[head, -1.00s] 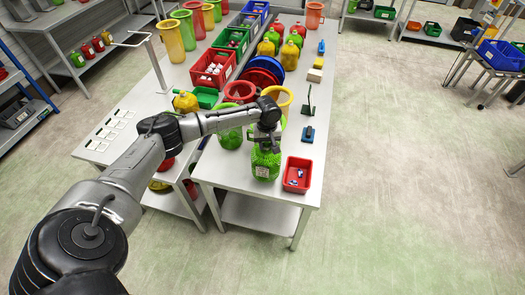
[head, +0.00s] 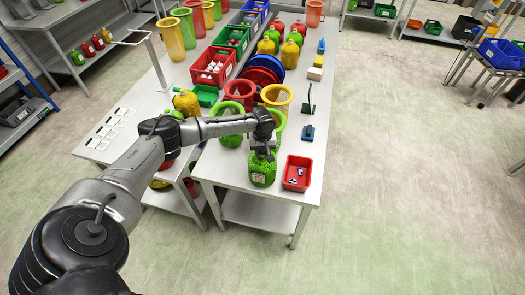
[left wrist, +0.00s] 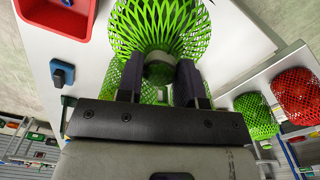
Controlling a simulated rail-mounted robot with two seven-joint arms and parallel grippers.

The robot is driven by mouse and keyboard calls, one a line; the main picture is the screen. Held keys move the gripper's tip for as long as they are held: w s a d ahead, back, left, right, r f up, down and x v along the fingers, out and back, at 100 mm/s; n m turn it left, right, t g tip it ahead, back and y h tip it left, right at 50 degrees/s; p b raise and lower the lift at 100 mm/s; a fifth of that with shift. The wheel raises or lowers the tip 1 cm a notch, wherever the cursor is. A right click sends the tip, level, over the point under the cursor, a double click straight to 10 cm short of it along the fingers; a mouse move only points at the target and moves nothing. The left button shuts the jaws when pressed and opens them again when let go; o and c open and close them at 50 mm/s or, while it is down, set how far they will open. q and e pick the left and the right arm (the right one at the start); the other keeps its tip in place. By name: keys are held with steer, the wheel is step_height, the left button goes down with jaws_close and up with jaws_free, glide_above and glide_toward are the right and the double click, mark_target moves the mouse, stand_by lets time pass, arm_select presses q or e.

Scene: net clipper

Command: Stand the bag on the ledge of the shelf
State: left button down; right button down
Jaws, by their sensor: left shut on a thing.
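The bag is a bright green net bag (head: 263,172) with a small white label, at the front end of the right-hand table in the head view. My left gripper (head: 263,150) is above it, shut on its gathered top. In the left wrist view the bag (left wrist: 158,27) flares out beyond my left gripper (left wrist: 160,78), whose dark fingers close on its pale neck. I cannot tell whether the bag touches the table. My right gripper is out of view.
A red tray (head: 298,172) with small blue and white pieces stands right beside the bag. A blue tool (head: 308,133), green and yellow rimmed holders and red holders stand behind it. The floor (head: 400,200) on the right is clear.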

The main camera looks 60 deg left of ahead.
arm_select(q)
steer(key=c, duration=0.8)
jaws_free()
